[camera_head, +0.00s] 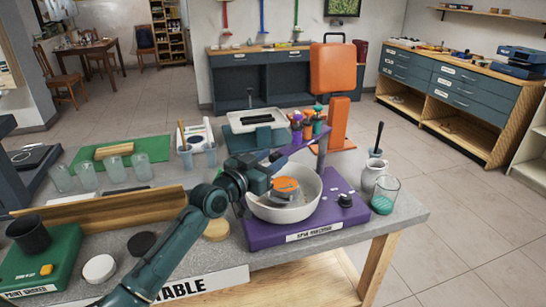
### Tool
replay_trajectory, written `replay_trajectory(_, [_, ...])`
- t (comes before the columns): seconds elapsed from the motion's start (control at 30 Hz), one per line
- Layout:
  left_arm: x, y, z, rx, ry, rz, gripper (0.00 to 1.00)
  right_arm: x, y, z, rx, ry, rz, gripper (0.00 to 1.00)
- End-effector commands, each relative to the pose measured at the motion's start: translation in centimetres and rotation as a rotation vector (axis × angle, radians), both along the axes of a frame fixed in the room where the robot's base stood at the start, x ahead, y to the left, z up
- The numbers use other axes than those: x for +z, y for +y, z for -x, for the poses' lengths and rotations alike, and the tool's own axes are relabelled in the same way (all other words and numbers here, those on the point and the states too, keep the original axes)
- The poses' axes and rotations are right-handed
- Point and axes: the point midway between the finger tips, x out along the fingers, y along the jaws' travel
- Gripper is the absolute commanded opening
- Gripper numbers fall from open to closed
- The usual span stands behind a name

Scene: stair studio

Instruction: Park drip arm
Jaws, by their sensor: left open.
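The purple spin machine (262,232) sits at the right end of the grey table. A white bowl (308,205) stands on it, with an orange round piece (286,186) inside. The purple drip arm (300,142) reaches from a post (323,150) at the back right toward the left, out over the bowl's back rim. Small purple, orange and green bottles (308,124) sit on it. My left gripper (279,168) is open at the drip arm's left end, above the bowl. I cannot tell whether it touches the arm. My right gripper is not in view.
A black knob (345,200), a white jug (374,175) and a glass with green liquid (385,195) stand right of the bowl. An orange chair-like stand (333,75) rises behind.

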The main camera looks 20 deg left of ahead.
Motion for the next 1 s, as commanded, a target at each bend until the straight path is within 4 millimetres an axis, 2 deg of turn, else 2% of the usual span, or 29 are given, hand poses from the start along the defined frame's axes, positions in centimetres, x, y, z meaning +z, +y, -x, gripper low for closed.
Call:
replay_trajectory(0.13, [0.02,-0.41,-0.88,-0.001,0.0,0.001,0.41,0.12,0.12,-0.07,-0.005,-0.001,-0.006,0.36])
replay_trajectory(0.43, [-0.04,-0.46,-1.02,-0.001,0.001,0.0,0.41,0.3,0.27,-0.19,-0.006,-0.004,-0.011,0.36])
replay_trajectory(0.93, [-0.03,-0.43,-1.0,0.0,0.001,0.0,0.01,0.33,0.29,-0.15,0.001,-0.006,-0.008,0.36])
replay_trajectory(1.0, [-0.03,-0.42,-0.99,0.0,0.001,0.0,0.0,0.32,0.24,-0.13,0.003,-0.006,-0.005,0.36])
